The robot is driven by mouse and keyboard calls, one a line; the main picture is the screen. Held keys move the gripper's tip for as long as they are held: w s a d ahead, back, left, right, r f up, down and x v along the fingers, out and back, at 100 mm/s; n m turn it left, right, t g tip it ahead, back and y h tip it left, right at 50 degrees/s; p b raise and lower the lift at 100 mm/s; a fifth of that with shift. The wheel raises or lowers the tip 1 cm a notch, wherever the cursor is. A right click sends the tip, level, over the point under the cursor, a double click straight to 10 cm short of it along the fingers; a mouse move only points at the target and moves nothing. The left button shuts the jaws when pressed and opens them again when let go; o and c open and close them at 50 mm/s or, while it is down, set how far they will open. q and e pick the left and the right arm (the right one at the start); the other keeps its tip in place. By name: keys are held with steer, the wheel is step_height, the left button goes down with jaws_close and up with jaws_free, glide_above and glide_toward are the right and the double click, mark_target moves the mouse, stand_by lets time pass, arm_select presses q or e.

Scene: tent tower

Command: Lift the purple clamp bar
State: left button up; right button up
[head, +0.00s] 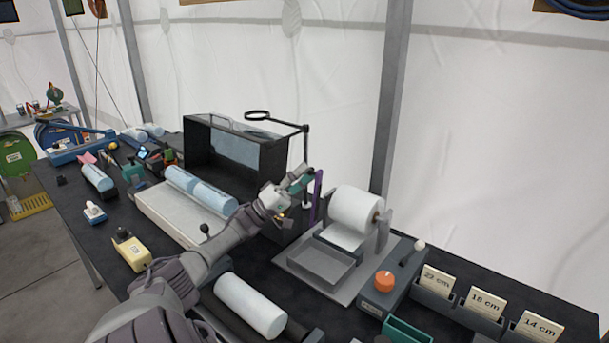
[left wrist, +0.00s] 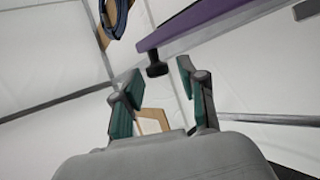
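The purple clamp bar (head: 317,190) stands raised at the left side of the paper-roll machine in the head view. In the left wrist view the purple bar (left wrist: 205,20) crosses the top of the picture at a slant, with a black knob (left wrist: 157,66) below its lower end. My left gripper (head: 302,182) is close beside the bar's upper end. In the left wrist view my left gripper (left wrist: 160,76) is open, with the knob showing between its two teal-padded fingertips. I cannot tell whether a finger touches it. My right gripper is out of view.
A white paper roll (head: 356,210) sits in the machine above a grey tray (head: 320,266). An orange knob (head: 384,281) and card holders (head: 433,295) are to the right. A black box (head: 213,146) and a ring-topped stand (head: 305,150) are behind my left arm.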

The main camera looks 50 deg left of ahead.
arm_select(q)
step_height(320, 180, up, 10)
stand_by(0.7)
